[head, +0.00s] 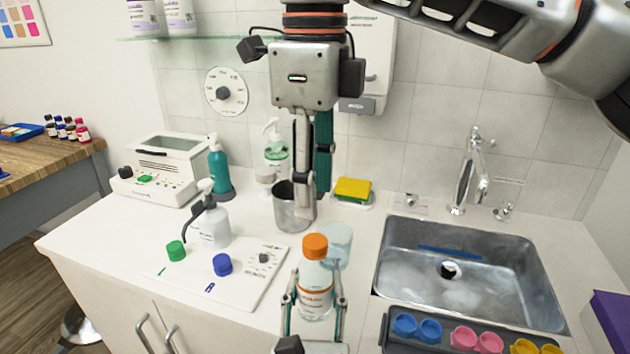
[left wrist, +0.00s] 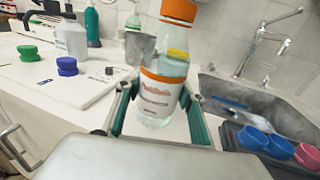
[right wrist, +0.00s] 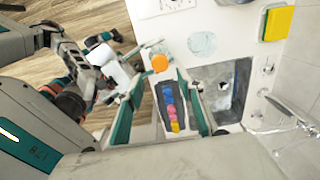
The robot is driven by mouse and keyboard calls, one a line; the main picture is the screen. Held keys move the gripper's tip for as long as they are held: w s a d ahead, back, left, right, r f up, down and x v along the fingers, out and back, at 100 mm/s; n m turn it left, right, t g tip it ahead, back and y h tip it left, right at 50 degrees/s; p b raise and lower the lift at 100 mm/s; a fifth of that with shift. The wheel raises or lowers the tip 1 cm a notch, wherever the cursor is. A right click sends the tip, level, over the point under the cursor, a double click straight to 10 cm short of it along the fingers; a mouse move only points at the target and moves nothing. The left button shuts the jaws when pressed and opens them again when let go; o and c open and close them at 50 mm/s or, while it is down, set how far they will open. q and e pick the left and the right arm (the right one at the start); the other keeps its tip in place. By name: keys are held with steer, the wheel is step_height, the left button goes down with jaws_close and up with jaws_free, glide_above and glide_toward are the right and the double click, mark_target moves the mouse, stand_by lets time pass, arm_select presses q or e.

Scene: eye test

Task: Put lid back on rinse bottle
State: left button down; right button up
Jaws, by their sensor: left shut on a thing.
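A clear bottle (head: 316,290) with an orange and white label stands upright in my left gripper (head: 313,302), which is shut around its body. An orange lid (head: 315,246) sits on the bottle's neck; the lid also shows in the left wrist view (left wrist: 179,10) and the right wrist view (right wrist: 160,63). Whether it is screwed tight cannot be told. A green cap (head: 176,250) and a blue cap (head: 222,265) rest on a white board (head: 250,287) to the left. My right gripper (head: 314,190) points down above and behind the bottle, open and empty.
A metal cup (head: 288,212) stands behind the bottle, partly covered by my right gripper. A clear tumbler (head: 338,235) is close behind the lid. A white nozzle bottle (head: 213,228) stands left. The sink (head: 410,280) and a dark tray of coloured cups (head: 385,335) lie right.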

mark_target(315, 241)
steer(key=shift+f, duration=0.1)
stand_by(0.3)
steer(key=shift+f, duration=3.9)
jaws_close()
